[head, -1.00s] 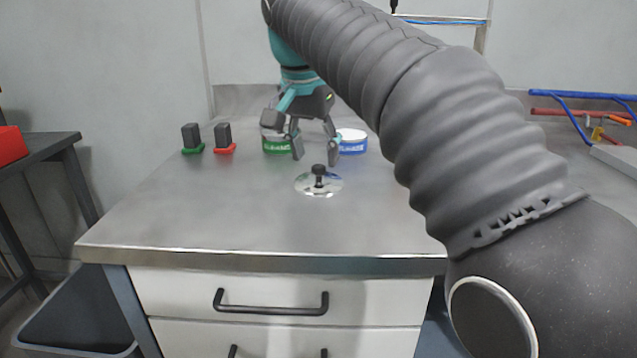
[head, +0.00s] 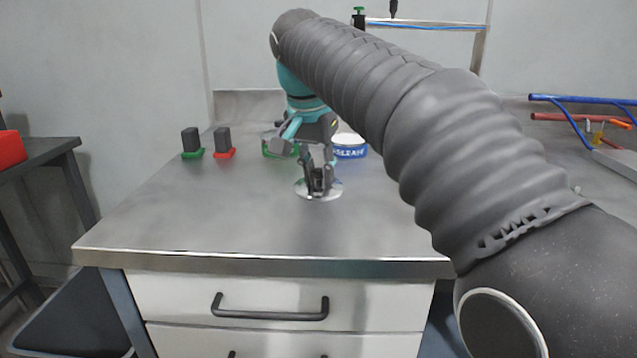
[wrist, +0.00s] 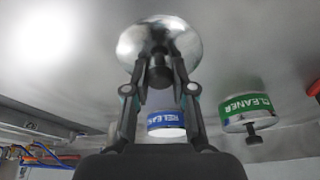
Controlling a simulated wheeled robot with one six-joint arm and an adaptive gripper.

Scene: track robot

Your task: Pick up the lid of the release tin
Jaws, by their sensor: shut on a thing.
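The lid of the release tin is a shiny metal disc (head: 335,189) with a black knob, and it appears to lie flat on the steel worktop. In the wrist view the disc (wrist: 140,42) fills the top middle. My gripper (head: 317,184) is over the lid with its fingers shut on the black knob (wrist: 158,74). In the head view the fingers largely hide the knob. The release tin (head: 350,152) stands behind the lid and a little right, with a blue label and a white top; it also shows in the wrist view (wrist: 166,125).
A green-labelled cleaner tin (wrist: 248,108) with a black-knobbed lid stands by the release tin, partly hidden in the head view. Two dark blocks on a green base (head: 192,153) and a red base (head: 224,153) stand left. The worktop's front (head: 240,225) is clear.

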